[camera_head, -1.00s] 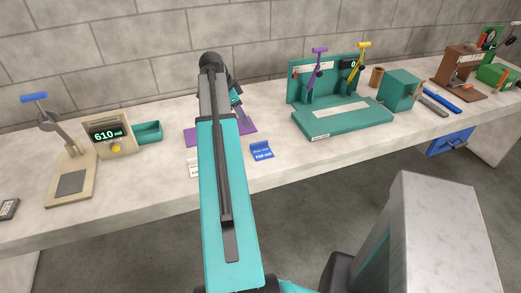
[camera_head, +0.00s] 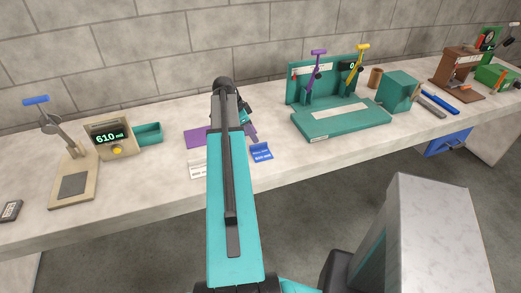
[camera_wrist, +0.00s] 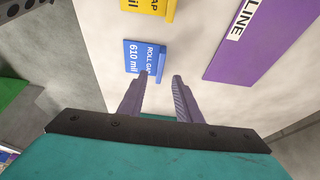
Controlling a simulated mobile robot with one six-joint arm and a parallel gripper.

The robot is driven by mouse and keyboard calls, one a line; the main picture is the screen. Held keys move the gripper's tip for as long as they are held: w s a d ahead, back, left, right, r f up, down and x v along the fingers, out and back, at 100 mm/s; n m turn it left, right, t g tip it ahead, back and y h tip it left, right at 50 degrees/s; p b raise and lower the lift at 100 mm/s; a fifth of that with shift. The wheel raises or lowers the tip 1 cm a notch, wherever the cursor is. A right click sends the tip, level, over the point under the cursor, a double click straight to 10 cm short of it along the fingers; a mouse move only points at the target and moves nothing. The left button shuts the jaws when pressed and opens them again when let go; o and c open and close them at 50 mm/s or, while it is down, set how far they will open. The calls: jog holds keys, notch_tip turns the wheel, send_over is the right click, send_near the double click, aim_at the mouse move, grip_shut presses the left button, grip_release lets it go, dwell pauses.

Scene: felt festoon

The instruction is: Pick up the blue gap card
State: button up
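In the wrist view the blue card (camera_wrist: 145,58) reads "ROLL GAP 610 mil". My gripper (camera_wrist: 157,79) is open, its two fingers apart with nothing held. The fingertips are at the near edge of the blue card, with the gap between them set toward its right part. I cannot tell how high they are above it. In the head view my arm mostly hides the gripper.
A yellow card (camera_wrist: 152,5) lies beyond the blue card. A purple mat (camera_wrist: 262,40) lies to the right in the wrist view. A white card (camera_head: 198,169) is left of my arm. A teal lever stand (camera_head: 340,118) and a beige gauge with a 610 mil display (camera_head: 111,136) stand apart.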

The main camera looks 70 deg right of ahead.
aim_at(261, 152)
jog(key=shift+s+d+f, duration=0.1)
jog(key=shift+f, duration=0.2)
jog(key=shift+p+x, duration=1.4)
jog(key=shift+x, duration=1.05)
grip_shut()
